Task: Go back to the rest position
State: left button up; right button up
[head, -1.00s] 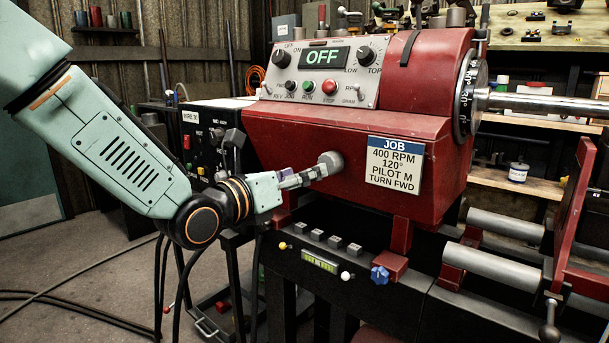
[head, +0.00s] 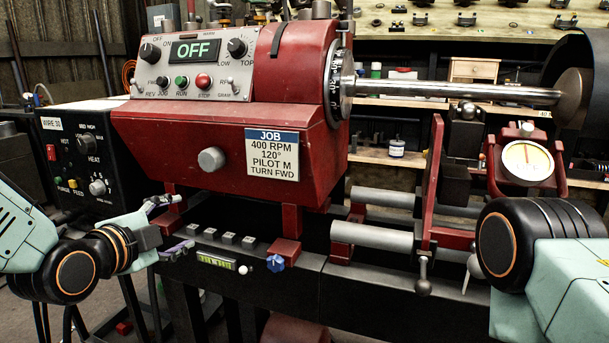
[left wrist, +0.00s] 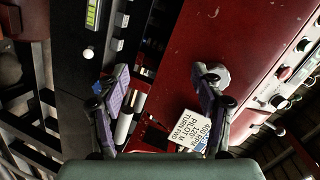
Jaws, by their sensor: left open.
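My left gripper (head: 170,225) is open and empty, in front of the lathe's lower front at the left of the head view. Its two spread fingers show in the left wrist view (left wrist: 162,95), with nothing between them in their grasp. The red lathe headstock (head: 225,150) stands behind it, with a round grey knob (head: 211,160) on its front, clear of the fingers in the head view. My right arm (head: 545,250) shows at the right edge of the head view. Its gripper is out of view.
The control panel (head: 195,65) reads OFF. A black wire welder box (head: 85,150) stands at the left. A steel shaft (head: 450,89) runs from the chuck to the right. A red stand with a dial gauge (head: 527,162) is near my right arm. A job card (head: 272,152) hangs on the headstock.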

pick_arm(q)
jog(key=s+f+n+g+y+p, duration=0.1)
jog(key=s+f+n+g, duration=0.2)
jog(key=s+f+n, duration=0.55)
jog(key=s+f+n+g+y+p, duration=0.15)
jog(key=s+f+n+g, duration=0.35)
jog(key=f, duration=0.6)
jog(key=s+f+n+g+p, duration=0.2)
jog(key=s+f, duration=0.3)
jog(key=s, duration=0.7)
jog(key=s+f+n+g+y+p, duration=0.1)
jog(key=s+f+g, duration=0.3)
jog(key=s, duration=0.9)
notch_tip(320, 180, down, 3)
jog(key=shift+s+r+n+g+p, duration=0.2)
jog(key=shift+n+g+p, duration=0.15)
jog(key=shift+p, duration=0.35)
jog(key=shift+w, duration=0.1)
jog(key=shift+c, duration=0.4)
